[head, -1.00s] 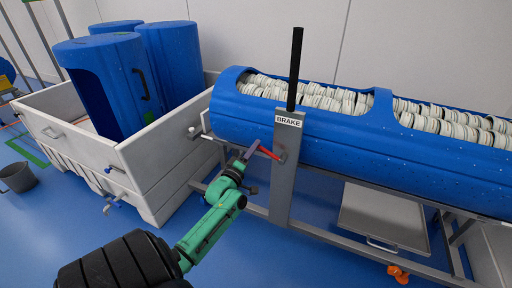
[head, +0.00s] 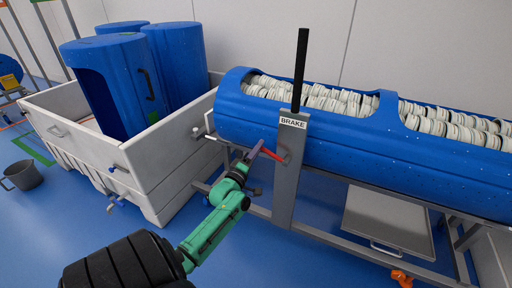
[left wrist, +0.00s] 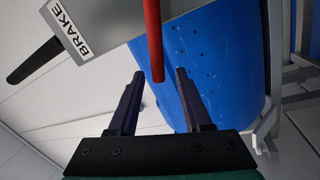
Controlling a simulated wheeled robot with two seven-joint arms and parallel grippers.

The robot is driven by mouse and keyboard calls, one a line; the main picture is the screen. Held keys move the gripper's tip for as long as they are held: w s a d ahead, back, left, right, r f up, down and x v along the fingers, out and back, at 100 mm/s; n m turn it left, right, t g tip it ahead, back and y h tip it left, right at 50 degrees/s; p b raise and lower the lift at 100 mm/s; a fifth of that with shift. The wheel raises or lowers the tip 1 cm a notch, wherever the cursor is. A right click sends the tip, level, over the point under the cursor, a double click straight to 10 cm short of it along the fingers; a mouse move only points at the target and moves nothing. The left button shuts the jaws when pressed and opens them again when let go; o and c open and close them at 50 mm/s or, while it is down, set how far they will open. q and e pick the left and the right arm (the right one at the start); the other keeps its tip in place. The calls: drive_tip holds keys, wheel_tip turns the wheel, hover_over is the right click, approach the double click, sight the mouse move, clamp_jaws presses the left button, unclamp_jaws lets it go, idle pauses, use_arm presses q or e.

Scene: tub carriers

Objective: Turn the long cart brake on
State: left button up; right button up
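The brake is a red lever (head: 272,155) on a grey upright post (head: 285,190). A white BRAKE label (head: 293,122) sits at the post's top, under a tall black bar (head: 300,70). My left gripper (head: 257,149) is at the lever's free end. In the left wrist view the red lever (left wrist: 154,40) hangs down with its tip between the fingertips of my open left gripper (left wrist: 160,74), with gaps on both sides. The BRAKE label (left wrist: 70,30) also shows there. My right gripper is not in view.
The post belongs to a long cart carrying a blue tub (head: 360,150) filled with pale discs. A white bin (head: 150,165) with blue tubs stands close on the left. A grey bucket (head: 22,176) stands on the blue floor. A grey panel (head: 388,220) is under the tub.

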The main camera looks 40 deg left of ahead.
use_arm(q)
drive_tip(key=p+v, duration=0.1)
drive_tip(key=v, duration=1.3)
drive_tip(key=shift+s+p, duration=0.3)
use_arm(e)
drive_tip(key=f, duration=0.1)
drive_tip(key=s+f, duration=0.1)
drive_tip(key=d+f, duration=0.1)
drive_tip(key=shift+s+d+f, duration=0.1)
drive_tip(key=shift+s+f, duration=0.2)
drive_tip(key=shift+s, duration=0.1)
